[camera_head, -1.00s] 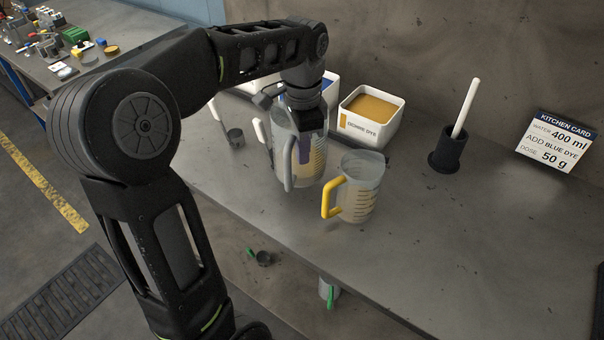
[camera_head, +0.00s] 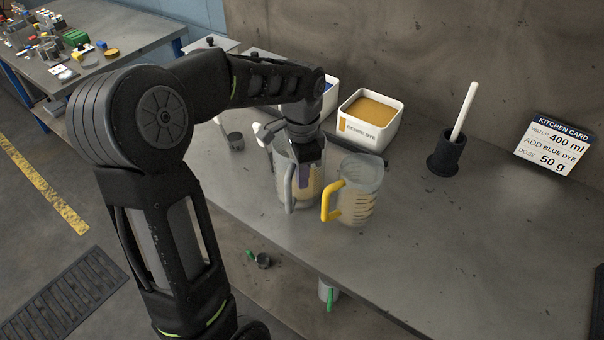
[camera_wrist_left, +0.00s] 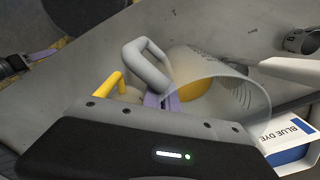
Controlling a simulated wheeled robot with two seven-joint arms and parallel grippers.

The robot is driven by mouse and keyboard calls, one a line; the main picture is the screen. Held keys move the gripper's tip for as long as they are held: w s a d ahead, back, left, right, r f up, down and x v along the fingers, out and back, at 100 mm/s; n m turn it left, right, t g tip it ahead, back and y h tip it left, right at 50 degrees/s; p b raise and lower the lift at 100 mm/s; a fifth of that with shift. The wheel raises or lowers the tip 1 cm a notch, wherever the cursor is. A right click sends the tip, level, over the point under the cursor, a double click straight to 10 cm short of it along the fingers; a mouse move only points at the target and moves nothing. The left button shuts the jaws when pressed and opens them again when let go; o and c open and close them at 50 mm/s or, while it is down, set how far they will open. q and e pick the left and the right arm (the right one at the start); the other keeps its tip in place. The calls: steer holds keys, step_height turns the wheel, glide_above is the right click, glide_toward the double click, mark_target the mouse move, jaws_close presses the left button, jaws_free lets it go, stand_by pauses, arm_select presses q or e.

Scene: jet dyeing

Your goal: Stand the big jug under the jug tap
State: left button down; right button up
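The big jug (camera_head: 283,165) is clear with a grey handle and stands roughly upright over the bench, left of a smaller jug (camera_head: 362,190) with a yellow handle. My left gripper (camera_head: 305,165) is at its rim from above, shut on its wall, with a purple finger pad showing. In the left wrist view, the big jug's grey handle (camera_wrist_left: 148,62) and open body (camera_wrist_left: 225,95) lie just past the gripper, beside the yellow handle (camera_wrist_left: 108,92). I cannot tell whether its base touches the bench.
An ochre dye box (camera_head: 370,118) and a blue dye box (camera_wrist_left: 290,145) stand behind the jugs. A dark holder with a white rod (camera_head: 447,152) and a kitchen card (camera_head: 556,143) stand to the right. The bench's front right (camera_head: 450,240) is clear.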

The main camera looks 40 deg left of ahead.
arm_select(q)
steer(key=shift+f, duration=0.15)
steer(key=c, duration=1.7)
jaws_free()
step_height(320, 180, up, 12)
steer(key=shift+r+p, duration=0.2)
steer(key=shift+p, duration=0.1)
